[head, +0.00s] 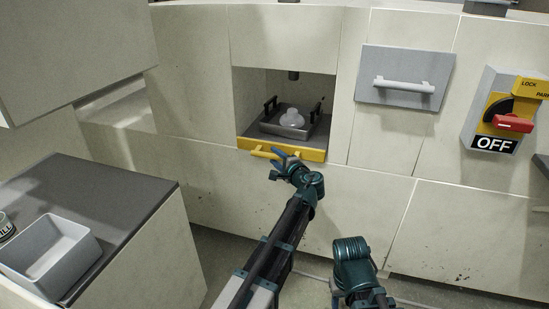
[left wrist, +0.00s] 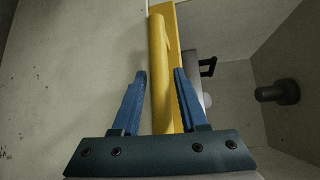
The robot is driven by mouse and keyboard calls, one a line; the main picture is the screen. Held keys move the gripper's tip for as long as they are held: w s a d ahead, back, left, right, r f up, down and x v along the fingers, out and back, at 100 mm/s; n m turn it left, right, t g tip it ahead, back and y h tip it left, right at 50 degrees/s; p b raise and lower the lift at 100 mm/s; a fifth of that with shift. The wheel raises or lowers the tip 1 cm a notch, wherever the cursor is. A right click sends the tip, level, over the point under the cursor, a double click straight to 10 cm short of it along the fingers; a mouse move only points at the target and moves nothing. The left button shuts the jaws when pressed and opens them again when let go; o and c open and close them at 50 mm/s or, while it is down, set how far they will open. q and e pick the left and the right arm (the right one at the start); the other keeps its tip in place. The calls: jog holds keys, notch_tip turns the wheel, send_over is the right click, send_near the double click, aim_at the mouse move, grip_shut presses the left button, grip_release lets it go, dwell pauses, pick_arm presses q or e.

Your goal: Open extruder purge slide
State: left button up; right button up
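The purge slide has a yellow front (head: 312,155) with a yellow bar handle (head: 262,153), along the lower edge of a wall niche. The handle also shows in the left wrist view (left wrist: 160,75). My left gripper (head: 283,156) is at the handle. In the left wrist view its blue fingers (left wrist: 160,80) stand on either side of the bar, with a gap visible on the left. The gripper is open. Behind the front, a grey tray (head: 268,127) with black side handles holds a whitish lump (head: 292,118). My right gripper's fingers are not visible.
A dark nozzle (head: 293,75) hangs above the tray. To the right are a grey panel with a white handle (head: 403,86) and a red rotary switch (head: 513,123) marked OFF. A grey-topped counter (head: 110,190) at left carries an empty light-grey bin (head: 82,244).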

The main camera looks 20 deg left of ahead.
pick_arm(q)
grip_shut()
dwell(1.1)
